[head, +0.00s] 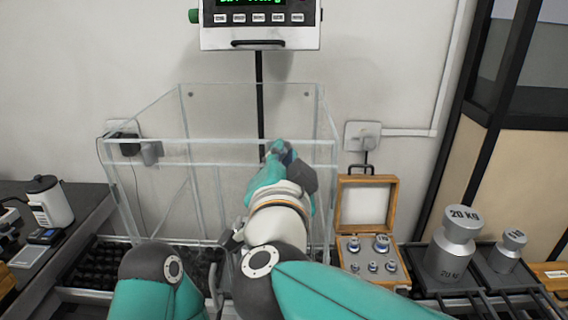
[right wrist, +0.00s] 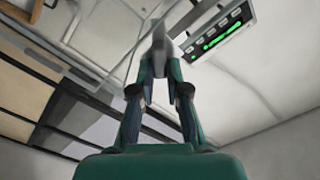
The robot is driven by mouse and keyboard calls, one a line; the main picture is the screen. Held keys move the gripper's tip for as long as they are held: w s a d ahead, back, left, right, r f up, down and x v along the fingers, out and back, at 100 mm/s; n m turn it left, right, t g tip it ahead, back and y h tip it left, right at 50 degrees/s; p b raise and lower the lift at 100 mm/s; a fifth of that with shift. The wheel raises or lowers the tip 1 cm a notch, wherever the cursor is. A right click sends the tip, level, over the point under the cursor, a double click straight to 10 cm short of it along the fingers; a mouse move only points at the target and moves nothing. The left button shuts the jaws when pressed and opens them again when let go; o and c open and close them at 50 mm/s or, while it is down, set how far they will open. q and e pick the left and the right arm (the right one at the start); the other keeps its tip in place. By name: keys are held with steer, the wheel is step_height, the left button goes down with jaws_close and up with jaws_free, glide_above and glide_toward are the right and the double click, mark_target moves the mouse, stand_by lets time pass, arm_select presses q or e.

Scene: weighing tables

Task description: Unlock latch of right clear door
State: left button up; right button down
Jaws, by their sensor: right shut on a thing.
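A clear-walled box (head: 210,142) stands in the middle of the head view, with clear panels and pale edges. My right gripper (head: 282,148) is at the upper front edge of the box, right of its middle. In the right wrist view my right gripper (right wrist: 160,68) has its fingers close together at the tips, shut on a small grey piece (right wrist: 159,38). The piece appears to be the latch, but its shape is mostly hidden. My own arm covers much of the right clear door.
A scale display (head: 260,32) hangs above the box. A wooden case (head: 342,215) of small weights stands right of it. Large weights (head: 455,245) stand further right. A white container (head: 48,200) sits on the dark left table.

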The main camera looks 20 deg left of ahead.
steer(key=m+b, duration=0.1)
steer(key=m, duration=0.2)
steer(key=f+m+b, duration=0.1)
steer(key=m+b, duration=0.1)
steer(key=m, duration=0.1)
steer(key=m+b, duration=0.1)
steer(key=m, duration=0.2)
steer(key=shift+w+d+f+m+b, duration=0.1)
steer(key=shift+d+f+m+b, duration=0.1)
steer(key=shift+d+m+b, duration=0.15)
steer(key=shift+a, duration=0.1)
steer(key=c, duration=1.2)
jaws_free()
steer(key=shift+o, duration=0.2)
steer(key=shift+r, duration=0.15)
steer(key=v, duration=1.2)
